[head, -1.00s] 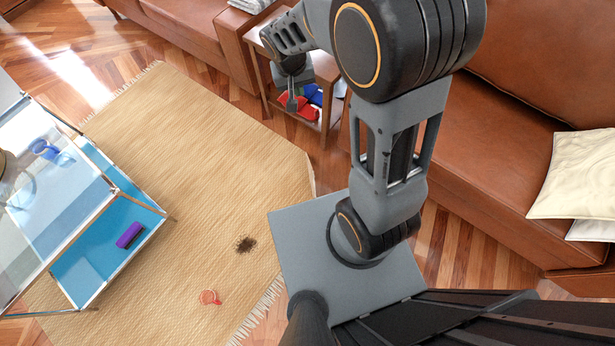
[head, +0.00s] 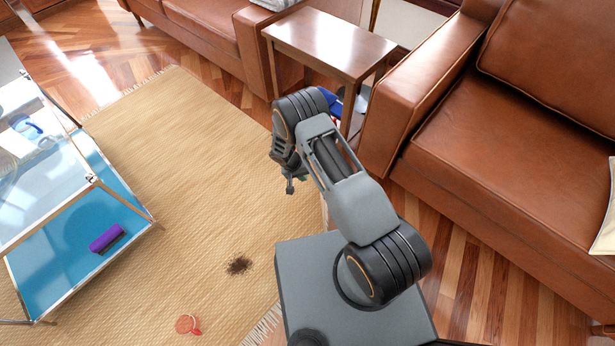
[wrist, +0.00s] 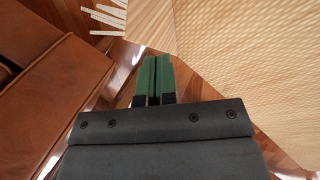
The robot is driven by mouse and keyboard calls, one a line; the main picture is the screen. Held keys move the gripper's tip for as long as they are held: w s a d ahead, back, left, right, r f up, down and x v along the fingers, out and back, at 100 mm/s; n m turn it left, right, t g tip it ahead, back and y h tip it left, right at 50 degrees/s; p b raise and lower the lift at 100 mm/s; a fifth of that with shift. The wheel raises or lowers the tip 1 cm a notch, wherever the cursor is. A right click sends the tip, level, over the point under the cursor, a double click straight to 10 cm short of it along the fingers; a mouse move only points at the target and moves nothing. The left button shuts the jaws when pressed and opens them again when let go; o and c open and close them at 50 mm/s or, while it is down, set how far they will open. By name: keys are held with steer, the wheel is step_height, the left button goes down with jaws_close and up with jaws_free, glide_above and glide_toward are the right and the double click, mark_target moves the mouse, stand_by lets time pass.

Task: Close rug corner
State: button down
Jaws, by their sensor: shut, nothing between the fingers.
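The beige woven rug (head: 190,160) lies on the wood floor, with fringe at its ends. In the wrist view the rug (wrist: 250,60) fills the right side, and its edge runs diagonally, as if the corner were cut off or turned. A smoother tan strip (wrist: 150,22) borders the woven part; I cannot tell whether it is the turned corner flap. My gripper (head: 290,188) hangs over the rug's right side in the head view and hides part of the edge there. Its green fingers (wrist: 153,70) are together and empty, near the rug edge in the wrist view.
A wooden side table (head: 330,42) stands beyond the arm, between a leather sofa (head: 205,30) and a leather armchair (head: 500,150). A glass-topped blue table (head: 75,235) with a purple brush (head: 106,238) stands left. A dark patch (head: 239,265) and a reddish cup (head: 186,324) are on the rug.

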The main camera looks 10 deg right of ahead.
steer(key=s+d+f+b, duration=0.1)
steer(key=d+f+b, duration=0.2)
steer(key=d+f, duration=0.3)
steer(key=shift+x, duration=0.8)
steer(key=shift+d, duration=0.1)
